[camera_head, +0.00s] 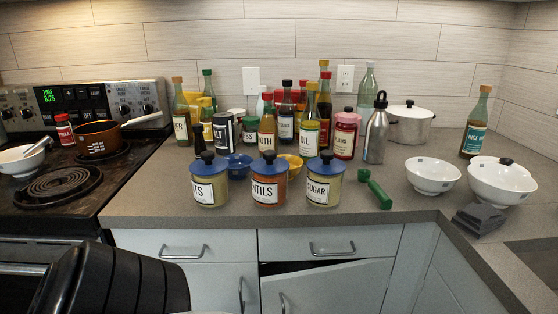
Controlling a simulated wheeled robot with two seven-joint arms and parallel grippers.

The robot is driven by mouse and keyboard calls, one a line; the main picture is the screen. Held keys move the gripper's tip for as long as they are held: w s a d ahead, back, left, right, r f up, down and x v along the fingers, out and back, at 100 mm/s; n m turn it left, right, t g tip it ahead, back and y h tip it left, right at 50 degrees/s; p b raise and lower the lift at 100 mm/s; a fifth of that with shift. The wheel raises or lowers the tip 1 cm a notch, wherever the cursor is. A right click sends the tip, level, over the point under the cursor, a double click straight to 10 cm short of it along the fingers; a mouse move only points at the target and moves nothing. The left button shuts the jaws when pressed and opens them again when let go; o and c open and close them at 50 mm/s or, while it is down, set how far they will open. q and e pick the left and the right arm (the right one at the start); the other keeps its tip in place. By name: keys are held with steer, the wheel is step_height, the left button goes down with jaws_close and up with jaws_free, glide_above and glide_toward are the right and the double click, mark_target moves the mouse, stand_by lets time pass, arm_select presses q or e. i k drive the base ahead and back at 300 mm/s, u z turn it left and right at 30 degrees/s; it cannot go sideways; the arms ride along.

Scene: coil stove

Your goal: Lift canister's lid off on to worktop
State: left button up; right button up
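Three labelled glass canisters with blue lids and dark knobs stand in a row near the worktop's front edge. The left canister (209,190) has a label ending in "TS", the middle canister (268,191) reads "NTILS", and the right canister (322,190) reads "SUGAR". Their lids, the left lid (208,167), middle lid (268,168) and right lid (325,166), are all seated on top. The grey worktop (300,215) has bare room around their front. A black segmented part of my arm shows at the lower left. Neither gripper's fingers are in view.
Bottles and jars crowd behind the canisters, with a blue bowl (238,167) close behind. A green tool (375,188) lies right of the sugar canister. White bowls (432,178) and a dark grey block (478,219) are further right. The coil stove (62,186) is left. A cabinet door below stands ajar.

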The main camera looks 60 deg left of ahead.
mark_target(270, 165)
steer(key=u, duration=2)
